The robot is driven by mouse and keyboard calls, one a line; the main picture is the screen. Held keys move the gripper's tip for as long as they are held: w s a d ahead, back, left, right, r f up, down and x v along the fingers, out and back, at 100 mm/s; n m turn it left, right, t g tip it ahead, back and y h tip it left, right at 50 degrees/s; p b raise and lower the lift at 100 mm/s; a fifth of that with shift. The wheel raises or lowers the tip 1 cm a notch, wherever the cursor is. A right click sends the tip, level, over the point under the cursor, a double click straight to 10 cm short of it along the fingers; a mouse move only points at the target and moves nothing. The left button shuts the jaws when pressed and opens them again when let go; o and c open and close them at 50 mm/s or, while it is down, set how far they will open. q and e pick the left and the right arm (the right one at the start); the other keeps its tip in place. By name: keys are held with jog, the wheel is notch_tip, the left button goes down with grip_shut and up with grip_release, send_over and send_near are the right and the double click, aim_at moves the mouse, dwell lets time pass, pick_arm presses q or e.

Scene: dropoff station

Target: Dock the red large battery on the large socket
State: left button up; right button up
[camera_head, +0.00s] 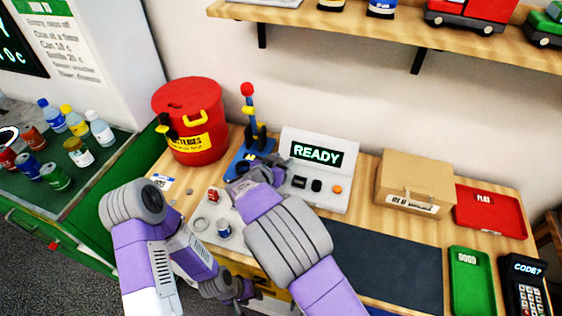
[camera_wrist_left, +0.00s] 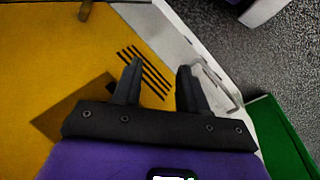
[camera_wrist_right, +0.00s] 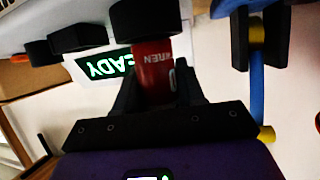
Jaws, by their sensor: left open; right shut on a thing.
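The red battery (camera_wrist_right: 153,78), a cylinder with white lettering, is between the fingers of my right gripper (camera_wrist_right: 155,95), which is shut on it. The right wrist view is upside down. In it, the battery's far end meets a round black socket (camera_wrist_right: 145,20), the largest in the row; whether it is seated inside or just at the rim I cannot tell. In the head view my right gripper (camera_head: 250,168) is at the left end of the grey READY console (camera_head: 356,165), and the arm hides the battery. My left gripper (camera_wrist_left: 158,88) is open and empty above a yellow surface (camera_wrist_left: 50,50).
A blue stand (camera_head: 238,166) with a red-topped post stands close left of the right gripper. A pale pad (camera_head: 207,238) holds a small red item (camera_head: 214,195) and a blue one (camera_head: 224,228). A red bin (camera_head: 190,120) and a cardboard box (camera_head: 412,180) flank the console. The dark mat (camera_head: 385,265) is clear.

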jog(key=shift+f+b, duration=0.4)
jog(key=shift+f, duration=0.2)
pick_arm(q)
jog(key=shift+f, duration=0.7)
jog(key=shift+r, duration=0.1)
jog(key=shift+r+p, duration=0.45)
jog(key=shift+p, duration=0.1)
pick_arm(e)
jog(key=shift+s+r, duration=0.1)
pick_arm(q)
jog(key=shift+r+p, duration=0.45)
jog(key=shift+f+b, duration=0.3)
pick_arm(e)
jog(key=shift+f, duration=0.7)
jog(key=o, duration=0.8)
jog(key=shift+o, duration=0.2)
